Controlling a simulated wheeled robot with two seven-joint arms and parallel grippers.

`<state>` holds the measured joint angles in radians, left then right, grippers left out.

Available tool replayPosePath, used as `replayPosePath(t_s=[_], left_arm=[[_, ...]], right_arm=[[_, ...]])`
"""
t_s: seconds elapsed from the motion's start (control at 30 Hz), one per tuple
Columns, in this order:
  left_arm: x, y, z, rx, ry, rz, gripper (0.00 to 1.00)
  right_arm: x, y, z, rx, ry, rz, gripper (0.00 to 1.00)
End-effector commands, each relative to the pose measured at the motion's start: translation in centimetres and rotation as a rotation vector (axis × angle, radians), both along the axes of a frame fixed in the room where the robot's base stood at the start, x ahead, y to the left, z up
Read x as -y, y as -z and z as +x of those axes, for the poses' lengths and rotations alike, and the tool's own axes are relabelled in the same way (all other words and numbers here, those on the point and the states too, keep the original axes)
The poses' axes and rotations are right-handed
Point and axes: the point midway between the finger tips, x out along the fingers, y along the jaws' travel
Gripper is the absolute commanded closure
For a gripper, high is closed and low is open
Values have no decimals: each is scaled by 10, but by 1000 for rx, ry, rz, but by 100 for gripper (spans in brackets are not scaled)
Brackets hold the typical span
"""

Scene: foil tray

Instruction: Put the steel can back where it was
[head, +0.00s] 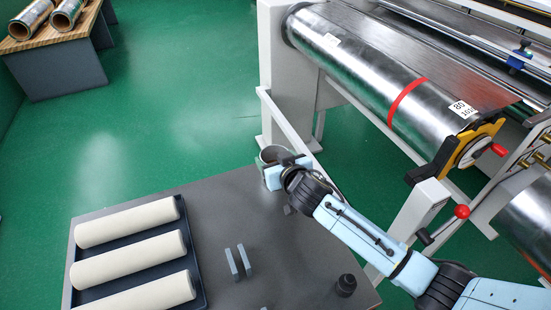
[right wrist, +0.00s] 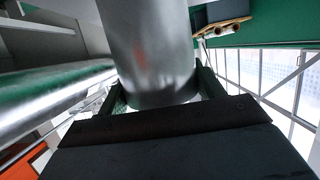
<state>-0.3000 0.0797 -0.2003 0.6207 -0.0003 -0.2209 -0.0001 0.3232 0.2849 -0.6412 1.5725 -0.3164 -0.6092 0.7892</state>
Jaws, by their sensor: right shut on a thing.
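The steel can (head: 270,154) is a small open-topped metal cylinder at the far right corner of the dark table. My right gripper (head: 284,166) is shut on it from the near side, and the can looks upright. In the right wrist view the can (right wrist: 150,50) is a large shiny cylinder between the two fingers of the gripper (right wrist: 158,98), with a faint reddish reflection. I cannot tell whether its base touches the table. My left gripper is not in view.
The dark table (head: 215,215) carries a tray (head: 186,232) of cream rolls at left, two upright blue-grey plates (head: 238,262) and a black knob-like piece (head: 346,285). A foil roll machine (head: 375,80) stands behind right. A side table (head: 70,70) holds metal rolls.

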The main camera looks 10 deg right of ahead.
Motion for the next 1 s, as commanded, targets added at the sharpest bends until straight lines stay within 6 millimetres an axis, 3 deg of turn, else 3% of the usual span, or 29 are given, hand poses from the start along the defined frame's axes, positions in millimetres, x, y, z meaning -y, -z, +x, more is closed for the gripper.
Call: replayPosePath(t_s=[0.03, 0.2, 0.57, 0.77, 1.0], left_arm=[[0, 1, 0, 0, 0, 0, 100], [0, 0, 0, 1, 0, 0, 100], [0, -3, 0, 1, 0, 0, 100], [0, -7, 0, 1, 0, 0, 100], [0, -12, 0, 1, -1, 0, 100]], right_arm=[[0, 2, 0, -1, 0, 0, 30], [0, 1, 0, -1, 0, 0, 11], [0, -3, -2, -1, -1, -1, 11], [5, -12, -27, -2, -1, 0, 11], [14, -28, -70, -2, -1, 1, 11]])
